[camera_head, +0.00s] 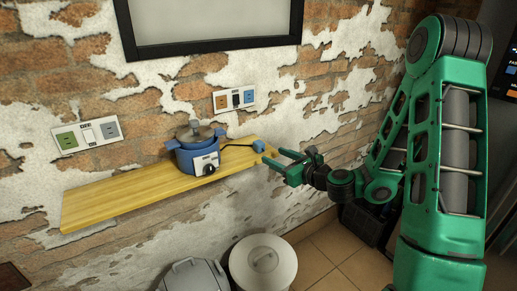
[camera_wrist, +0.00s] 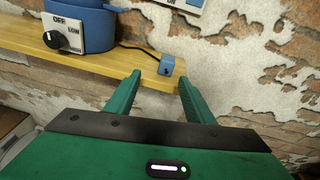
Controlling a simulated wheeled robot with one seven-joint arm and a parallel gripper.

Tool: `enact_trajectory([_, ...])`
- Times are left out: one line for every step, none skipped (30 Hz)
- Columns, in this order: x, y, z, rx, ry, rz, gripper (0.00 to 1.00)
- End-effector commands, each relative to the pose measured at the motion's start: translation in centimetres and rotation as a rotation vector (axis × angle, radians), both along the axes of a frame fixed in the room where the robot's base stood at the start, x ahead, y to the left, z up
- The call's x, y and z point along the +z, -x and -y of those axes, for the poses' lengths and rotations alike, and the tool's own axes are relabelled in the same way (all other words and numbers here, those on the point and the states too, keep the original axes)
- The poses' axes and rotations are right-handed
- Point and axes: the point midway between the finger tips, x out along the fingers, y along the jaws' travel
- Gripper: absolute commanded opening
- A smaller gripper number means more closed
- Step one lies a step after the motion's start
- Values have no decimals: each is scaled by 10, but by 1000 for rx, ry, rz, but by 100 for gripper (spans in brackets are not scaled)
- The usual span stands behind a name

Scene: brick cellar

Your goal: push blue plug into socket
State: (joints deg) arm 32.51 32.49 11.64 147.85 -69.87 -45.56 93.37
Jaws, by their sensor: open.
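The blue plug (camera_head: 259,146) lies at the right end of the wooden shelf, on a black cord from the blue cooker (camera_head: 197,155). In the wrist view the plug (camera_wrist: 167,66) lies between and just beyond my fingertips. My gripper (camera_head: 273,157) is open and empty at the shelf's right end, its fingers pointing at the plug. A socket panel (camera_head: 234,100) with an orange socket, a dark middle part and a blue socket is on the wall above the cooker. A second panel (camera_head: 88,133) further left has a green socket, a white switch and a grey-blue socket.
The yellow wooden shelf (camera_head: 110,200) is bare left of the cooker. A lidded bin (camera_head: 263,262) and a grey container (camera_head: 193,275) stand on the floor below. A black-framed panel (camera_head: 210,48) hangs above. The wall is brick with peeling plaster.

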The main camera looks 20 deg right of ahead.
Motion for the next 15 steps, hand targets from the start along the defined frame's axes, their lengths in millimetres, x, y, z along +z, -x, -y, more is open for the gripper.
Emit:
enact_trajectory([-1, -3, 5, -29, -49, -7, 48])
enact_trajectory([0, -4, 7, -43, -71, -8, 48])
enact_trajectory([0, -6, 8, -56, -96, -11, 48])
enact_trajectory([0, -8, 9, -64, -106, -12, 48])
enact_trajectory([0, -10, 9, -68, -114, -12, 48])
enact_trajectory([0, -14, 8, -69, -119, -12, 48])
enact_trajectory([-1, -18, 7, -69, -119, -12, 48])
enact_trajectory([-1, -22, 5, -69, -119, -11, 48])
enact_trajectory([-2, -27, 3, -69, -118, -10, 48])
enact_trajectory([-2, -31, 2, -69, -118, -8, 48])
enact_trajectory([-3, -35, 1, -70, -116, -8, 48])
enact_trajectory([-4, -41, -1, -68, -116, -9, 48])
enact_trajectory([-5, -45, -3, -68, -116, -10, 48])
enact_trajectory([-6, -48, -4, -68, -116, -11, 48])
enact_trajectory([-6, -52, -5, -68, -115, -10, 48])
